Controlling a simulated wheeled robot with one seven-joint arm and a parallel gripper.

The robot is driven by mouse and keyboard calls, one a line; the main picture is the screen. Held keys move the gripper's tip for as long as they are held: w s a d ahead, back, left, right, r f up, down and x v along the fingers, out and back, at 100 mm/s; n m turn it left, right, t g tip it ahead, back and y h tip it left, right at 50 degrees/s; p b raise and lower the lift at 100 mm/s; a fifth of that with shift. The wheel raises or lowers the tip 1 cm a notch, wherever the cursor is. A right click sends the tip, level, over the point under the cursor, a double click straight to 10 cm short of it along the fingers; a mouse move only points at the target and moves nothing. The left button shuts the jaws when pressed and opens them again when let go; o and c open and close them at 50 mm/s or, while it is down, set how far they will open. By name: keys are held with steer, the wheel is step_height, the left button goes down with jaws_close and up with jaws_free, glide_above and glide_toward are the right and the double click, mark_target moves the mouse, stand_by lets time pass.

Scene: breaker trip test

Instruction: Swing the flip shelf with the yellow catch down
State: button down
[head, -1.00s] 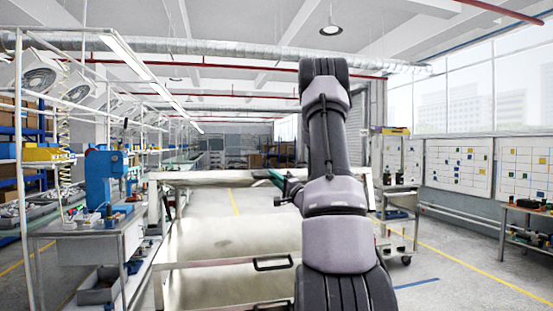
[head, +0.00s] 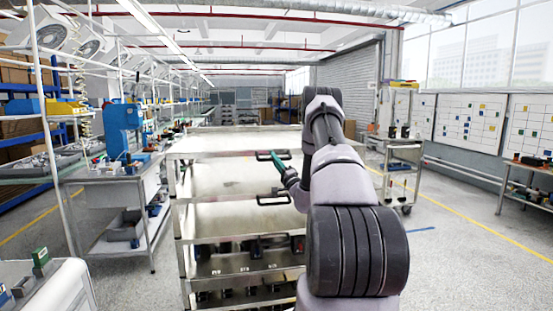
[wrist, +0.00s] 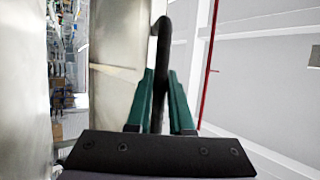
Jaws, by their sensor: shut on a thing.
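My gripper (head: 281,164) has green fingers and is shut on a black handle (wrist: 162,38) in the wrist view. In the head view this handle appears to be the upper one (head: 265,155), at the front edge of the rack's top pale metal shelf (head: 225,143). That shelf looks about level. A second black handle (head: 270,201) sits on the shelf below, apart from my gripper. My arm covers the right part of the rack. I cannot make out a yellow catch on either shelf.
Dark items stand on the rack's lower shelves (head: 215,266). A workbench with a blue machine (head: 122,124) is at the left. A metal cart (head: 403,150) stands at the right. Open floor (head: 450,245) lies at the front right.

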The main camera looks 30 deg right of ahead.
steer(key=shift+a+f, duration=0.1)
steer(key=shift+f, duration=0.45)
steer(key=c, duration=0.8)
jaws_free()
steer(key=shift+w+f, duration=0.1)
steer(key=v, duration=1)
steer(key=shift+s, duration=0.4)
